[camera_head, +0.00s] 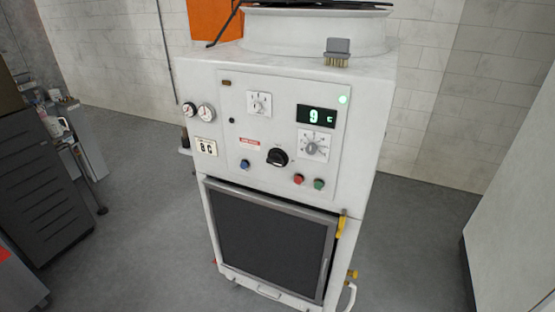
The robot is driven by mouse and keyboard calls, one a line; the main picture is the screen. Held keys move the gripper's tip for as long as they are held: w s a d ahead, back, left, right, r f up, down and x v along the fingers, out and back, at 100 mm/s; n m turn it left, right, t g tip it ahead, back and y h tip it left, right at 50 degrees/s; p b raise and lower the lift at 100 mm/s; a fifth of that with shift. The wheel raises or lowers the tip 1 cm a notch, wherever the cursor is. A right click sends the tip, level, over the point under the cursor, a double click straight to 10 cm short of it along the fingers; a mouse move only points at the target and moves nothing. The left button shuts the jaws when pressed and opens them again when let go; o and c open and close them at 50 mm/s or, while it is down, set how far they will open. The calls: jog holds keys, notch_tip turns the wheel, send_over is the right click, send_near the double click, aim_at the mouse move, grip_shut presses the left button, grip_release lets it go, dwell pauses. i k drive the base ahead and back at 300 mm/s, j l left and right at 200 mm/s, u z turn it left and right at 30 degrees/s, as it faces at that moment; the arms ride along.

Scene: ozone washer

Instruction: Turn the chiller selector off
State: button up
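The white ozone washer (365,150) stands upright in the middle of the head view. Its front control panel (240,135) carries several controls. A selector on a white plate (259,104) is at the upper left. A grey dial on a white plate (313,146) sits below a lit display (317,115) that reads about "9 c". A large black knob (277,157) is at the lower middle. The labels are too small to read, so I cannot tell which one is the chiller selector or its setting. My gripper is not in view.
Blue (245,164), red (298,179) and green (319,184) buttons sit low on the panel. Two gauges (198,112) are at its left. A brush (337,53) lies on top. A dark cabinet (40,190) stands left, a white surface (515,220) right. Floor shows on both sides.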

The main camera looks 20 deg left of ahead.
aim_at(275, 158)
jog(key=i+j+u, duration=0.1)
jog(key=u, duration=0.3)
jog(key=i+u, duration=0.15)
jog(key=u, duration=0.25)
jog(key=i+j+u, duration=0.1)
jog(key=u, duration=0.3)
jog(key=i+l, duration=0.05)
